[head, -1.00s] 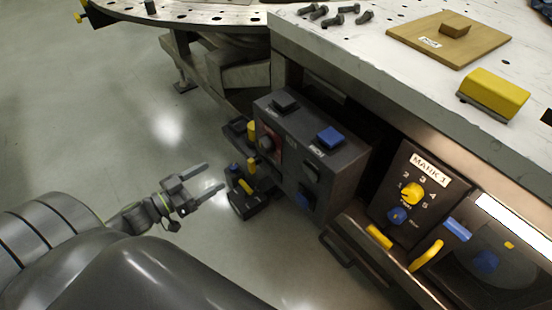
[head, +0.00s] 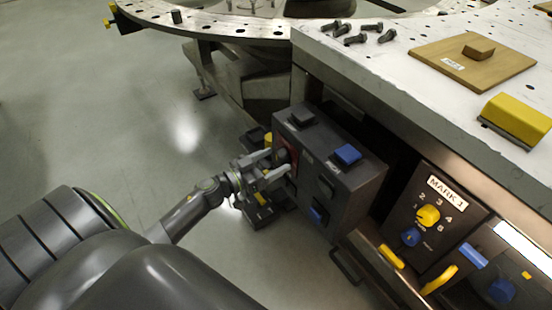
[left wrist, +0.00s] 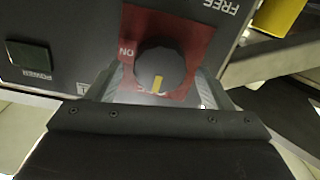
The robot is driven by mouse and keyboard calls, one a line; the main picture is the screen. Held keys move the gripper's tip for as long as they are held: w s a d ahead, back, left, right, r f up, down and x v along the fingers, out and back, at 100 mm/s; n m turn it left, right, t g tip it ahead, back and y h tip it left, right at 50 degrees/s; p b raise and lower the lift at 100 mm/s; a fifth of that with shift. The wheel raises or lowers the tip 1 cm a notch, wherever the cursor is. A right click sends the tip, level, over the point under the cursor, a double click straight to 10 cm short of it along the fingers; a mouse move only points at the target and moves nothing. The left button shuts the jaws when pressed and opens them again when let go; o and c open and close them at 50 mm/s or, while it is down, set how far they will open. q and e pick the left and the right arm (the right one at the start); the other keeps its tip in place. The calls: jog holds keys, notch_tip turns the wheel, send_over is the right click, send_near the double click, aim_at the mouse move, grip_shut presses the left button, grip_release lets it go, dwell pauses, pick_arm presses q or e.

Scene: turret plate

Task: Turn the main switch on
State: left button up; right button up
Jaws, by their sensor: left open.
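The main switch is a dark round knob (left wrist: 160,68) with a yellow mark, on a red plate (left wrist: 197,35) lettered "ON". In the left wrist view the mark points down the picture, away from "ON" at the left. The plate also shows in the head view (head: 292,157) on the left face of a dark control box (head: 338,183). My left gripper (head: 279,164) is open at that face, its fingers on either side of the knob. I cannot tell whether they touch it. A dark "POWER" window (left wrist: 29,57) is beside the plate. My right gripper is not in view.
A blue button (head: 347,154) and a dark button (head: 301,117) sit on the box top. A "MARK 1" panel (head: 447,187) stands to its right. The white table (head: 400,70) with bolts, a wooden plate and a yellow block is above. Floor at the left is clear.

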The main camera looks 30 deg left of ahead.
pick_arm(q)
jog(key=shift+x, duration=0.75)
jog(key=shift+c, duration=0.4)
jog(key=c, duration=0.9)
